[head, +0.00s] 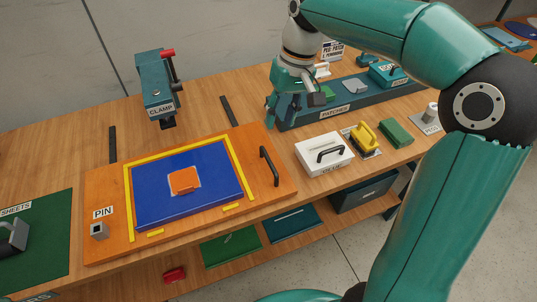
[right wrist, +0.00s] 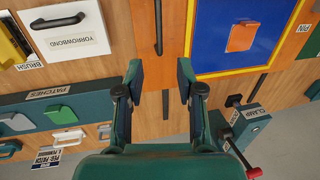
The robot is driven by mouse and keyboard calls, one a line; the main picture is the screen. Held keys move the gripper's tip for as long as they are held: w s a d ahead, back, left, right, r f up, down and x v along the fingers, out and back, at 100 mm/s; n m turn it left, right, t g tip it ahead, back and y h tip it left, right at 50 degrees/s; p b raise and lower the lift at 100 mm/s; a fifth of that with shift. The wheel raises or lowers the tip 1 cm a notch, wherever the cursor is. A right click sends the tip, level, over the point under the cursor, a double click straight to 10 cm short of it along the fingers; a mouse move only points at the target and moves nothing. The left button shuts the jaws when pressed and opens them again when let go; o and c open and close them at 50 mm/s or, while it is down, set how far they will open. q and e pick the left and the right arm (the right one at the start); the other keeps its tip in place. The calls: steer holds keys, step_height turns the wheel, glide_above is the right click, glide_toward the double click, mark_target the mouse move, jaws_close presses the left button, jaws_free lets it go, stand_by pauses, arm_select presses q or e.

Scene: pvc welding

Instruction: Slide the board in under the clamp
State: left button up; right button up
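The board (head: 265,198) is a flat orange wooden panel on the bench, with a blue sheet (head: 212,205), an orange patch and yellow edge strips on it. It has a black handle (head: 270,166) at its right end and a block labelled PIN at its left. The teal clamp (head: 157,92) with a red-tipped lever stands behind the board, apart from it; it also shows in the right wrist view (right wrist: 246,128). My right gripper (head: 292,108) is open and empty above the bench, right of the clamp, beside the patches tray. Its spread fingers show in the right wrist view (right wrist: 160,84). My left gripper is out of view.
Two dark strips (head: 228,111) lie on the bench behind the board. The patches tray (head: 345,104), a white box (head: 312,150) with a black handle, a yellow brush (head: 364,134) and a green block (head: 396,132) stand at right. A green mat (head: 42,238) lies at left.

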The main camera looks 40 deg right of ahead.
mark_target(270, 160)
steer(key=f, duration=0.4)
steer(key=a+f, duration=0.1)
steer(key=f, duration=0.3)
steer(key=a+f+b, duration=0.1)
steer(key=f, duration=0.3)
steer(key=shift+w+a+f, duration=0.1)
steer(key=shift+w+f, duration=0.05)
jaws_close()
